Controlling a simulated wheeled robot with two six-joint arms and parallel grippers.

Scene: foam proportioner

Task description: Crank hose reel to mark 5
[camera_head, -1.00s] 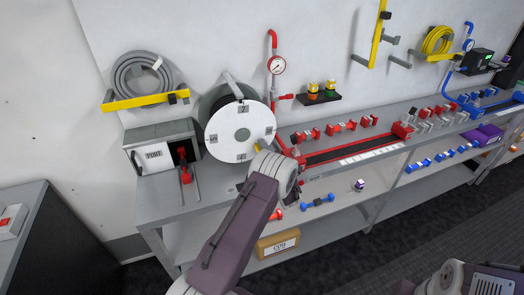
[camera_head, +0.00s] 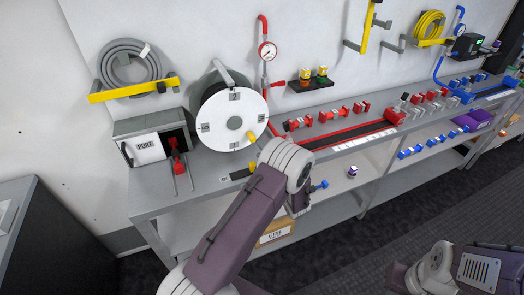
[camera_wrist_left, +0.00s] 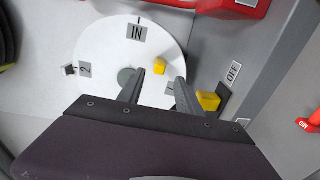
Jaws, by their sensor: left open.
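The hose reel (camera_head: 222,128) stands on the bench, its white round face towards me with small labels around it. Its yellow crank knob (camera_head: 251,137) sits low right on the face. In the left wrist view the white face (camera_wrist_left: 105,50) shows the labels IN and 2, and the yellow knob (camera_wrist_left: 159,67) appears between my left gripper's (camera_wrist_left: 160,76) two spread fingers. The gripper is open; I cannot tell whether it touches the knob. In the head view my left wrist hides most of the gripper. My right gripper does not show; only part of that arm does.
A yellow lever (camera_head: 240,173) beside an OFF label (camera_wrist_left: 234,73) is close to the reel's lower right. A grey PORT box (camera_head: 150,145) stands left of the reel. Red pipework with a gauge (camera_head: 267,51) rises behind. A coiled grey hose (camera_head: 131,68) hangs on the wall.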

